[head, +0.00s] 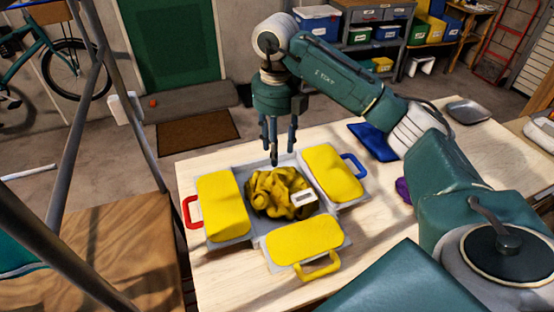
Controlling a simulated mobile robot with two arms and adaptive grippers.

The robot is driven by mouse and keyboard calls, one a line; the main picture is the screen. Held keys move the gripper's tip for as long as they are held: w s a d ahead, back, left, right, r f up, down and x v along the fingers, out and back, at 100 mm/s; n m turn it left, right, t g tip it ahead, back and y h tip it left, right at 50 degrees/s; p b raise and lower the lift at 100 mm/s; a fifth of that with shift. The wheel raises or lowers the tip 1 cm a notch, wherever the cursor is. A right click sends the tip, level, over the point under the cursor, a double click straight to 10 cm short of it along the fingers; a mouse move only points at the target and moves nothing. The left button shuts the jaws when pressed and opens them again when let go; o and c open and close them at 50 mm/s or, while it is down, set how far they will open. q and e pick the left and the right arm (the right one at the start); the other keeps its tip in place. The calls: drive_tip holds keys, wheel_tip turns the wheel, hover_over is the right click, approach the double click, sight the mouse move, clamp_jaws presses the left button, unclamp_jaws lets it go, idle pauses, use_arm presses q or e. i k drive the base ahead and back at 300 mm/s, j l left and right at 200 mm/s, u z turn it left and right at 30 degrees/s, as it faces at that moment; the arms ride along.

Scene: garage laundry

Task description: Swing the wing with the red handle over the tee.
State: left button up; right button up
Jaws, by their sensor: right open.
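A grey folding board with three yellow-padded wings lies on the pale wooden table (215,290). The wing with the red handle (222,205) lies flat on the left, its red handle (189,212) pointing left. The wing with the blue handle (333,172) lies at the upper right and the wing with the yellow handle (303,249) at the front. A crumpled mustard-yellow tee (272,190) lies on the middle, uncovered, with a small white label on it. My right gripper (278,160) points down, open and empty, above the board's back edge. My left gripper is not in view.
A blue folded cloth (374,140) lies on the table at the right, with a purple item (403,188) near it. A grey metal tray (468,111) sits farther back. A brown wooden surface (95,250) and dark metal posts stand at the left.

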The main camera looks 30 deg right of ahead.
sight(225, 222)
drive_tip(key=k, duration=1.5)
